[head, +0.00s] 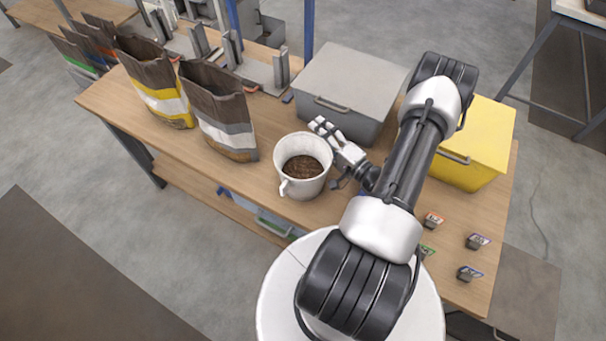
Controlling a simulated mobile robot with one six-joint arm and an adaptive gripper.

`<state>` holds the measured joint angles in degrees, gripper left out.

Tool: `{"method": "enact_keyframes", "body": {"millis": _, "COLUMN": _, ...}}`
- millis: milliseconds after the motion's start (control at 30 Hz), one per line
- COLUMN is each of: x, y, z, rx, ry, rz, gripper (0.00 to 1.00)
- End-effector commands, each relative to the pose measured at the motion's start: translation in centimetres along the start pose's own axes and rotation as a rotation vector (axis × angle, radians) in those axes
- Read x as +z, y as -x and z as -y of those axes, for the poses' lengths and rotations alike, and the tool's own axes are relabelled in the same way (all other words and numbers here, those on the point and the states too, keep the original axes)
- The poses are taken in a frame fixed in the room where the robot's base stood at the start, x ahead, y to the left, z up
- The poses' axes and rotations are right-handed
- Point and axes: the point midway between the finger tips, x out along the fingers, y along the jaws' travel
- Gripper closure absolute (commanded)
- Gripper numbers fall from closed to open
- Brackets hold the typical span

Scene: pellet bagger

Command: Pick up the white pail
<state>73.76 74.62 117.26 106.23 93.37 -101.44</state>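The white pail (301,188) stands upright on the wooden table near its front edge. It holds brown pellets, and its handle is on the front left side. My gripper (322,127) is just beyond the pail's right rear rim, reaching in from the right. Its fingers point to the back left. From this angle I cannot tell whether the fingers touch the rim or how far apart they are.
Brown bags with a yellow band (170,104) and a grey band (228,133) stand left of the pail. A grey bin (349,82) is close behind my gripper. A yellow bin (489,135) is at right, with small labelled holders (471,273) in front.

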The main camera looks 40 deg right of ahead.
Motion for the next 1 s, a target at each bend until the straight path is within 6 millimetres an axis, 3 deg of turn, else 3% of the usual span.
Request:
{"method": "enact_keyframes", "body": {"millis": 700, "x": 0.02, "y": 0.03, "z": -0.02, "rx": 0.000, "ry": 0.000, "rz": 0.000, "gripper": 0.79}}
{"method": "enact_keyframes", "body": {"millis": 1000, "x": 0.00, "y": 0.02, "z": 0.19, "rx": -0.001, "ry": 0.000, "rz": 0.000, "gripper": 0.81}}
